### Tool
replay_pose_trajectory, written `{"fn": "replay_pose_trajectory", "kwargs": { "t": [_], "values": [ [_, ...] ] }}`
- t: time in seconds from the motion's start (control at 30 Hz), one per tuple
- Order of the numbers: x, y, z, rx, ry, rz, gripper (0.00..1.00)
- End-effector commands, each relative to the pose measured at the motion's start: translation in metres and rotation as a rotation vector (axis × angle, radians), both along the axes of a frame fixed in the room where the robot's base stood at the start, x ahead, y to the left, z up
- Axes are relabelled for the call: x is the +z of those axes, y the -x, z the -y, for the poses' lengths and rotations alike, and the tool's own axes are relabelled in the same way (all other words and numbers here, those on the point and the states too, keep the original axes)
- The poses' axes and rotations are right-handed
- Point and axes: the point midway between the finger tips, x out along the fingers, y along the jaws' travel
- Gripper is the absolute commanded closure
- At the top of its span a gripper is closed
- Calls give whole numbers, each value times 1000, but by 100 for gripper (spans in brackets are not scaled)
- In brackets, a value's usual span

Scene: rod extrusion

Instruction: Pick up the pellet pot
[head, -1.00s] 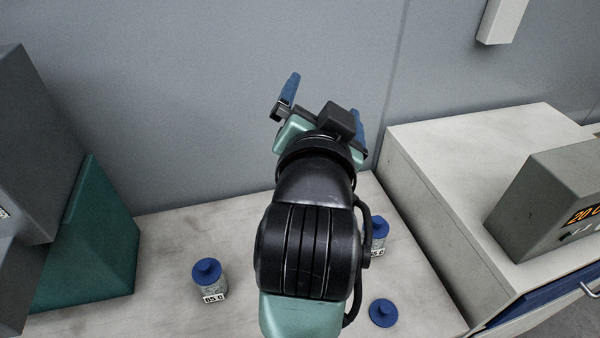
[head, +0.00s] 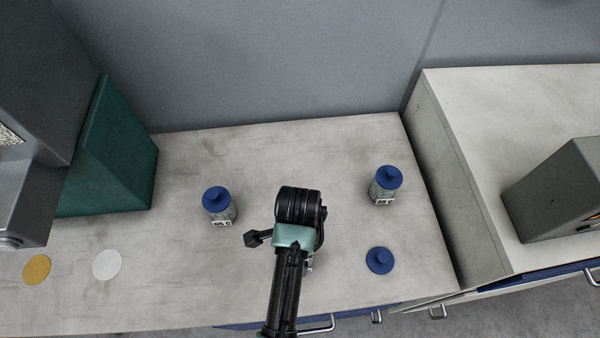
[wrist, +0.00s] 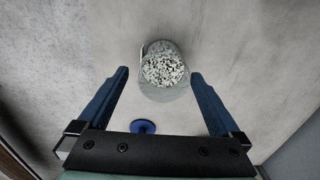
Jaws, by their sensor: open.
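The lidless pellet pot (wrist: 162,70) shows in the wrist view from above, full of black and white pellets. It stands on the bench between and beyond the fingertips of my gripper (wrist: 159,75). My gripper is open, with a blue finger on each side, and I see no contact with the pot. A blue lid (wrist: 142,127) lies on the bench near the palm in the wrist view. In the head view my arm hides the gripper and most or all of this pot; a loose blue lid (head: 379,260) lies to the right.
Two pots with blue lids stand on the bench (head: 170,300), one at left (head: 219,205) labelled 65 C and one at right (head: 385,185). A green block (head: 110,155) and grey machine are at left. A higher cabinet (head: 490,120) bounds the right side. Two flat discs lie front left.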

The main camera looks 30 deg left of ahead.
Motion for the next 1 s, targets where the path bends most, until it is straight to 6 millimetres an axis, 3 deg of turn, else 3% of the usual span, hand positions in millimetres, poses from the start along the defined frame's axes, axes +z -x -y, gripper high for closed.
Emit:
{"fn": "replay_pose_trajectory", "kwargs": {
  "t": [0.17, 0.5, 0.8, 1.0],
  "values": [
    [-10, -1, 0, 0, 0, -1, 0],
    [-52, -5, 0, 1, -1, -1, 0],
    [-57, -5, 0, 1, -2, 2, 0],
    [-57, -5, 0, 1, -2, 2, 34]
  ]
}}
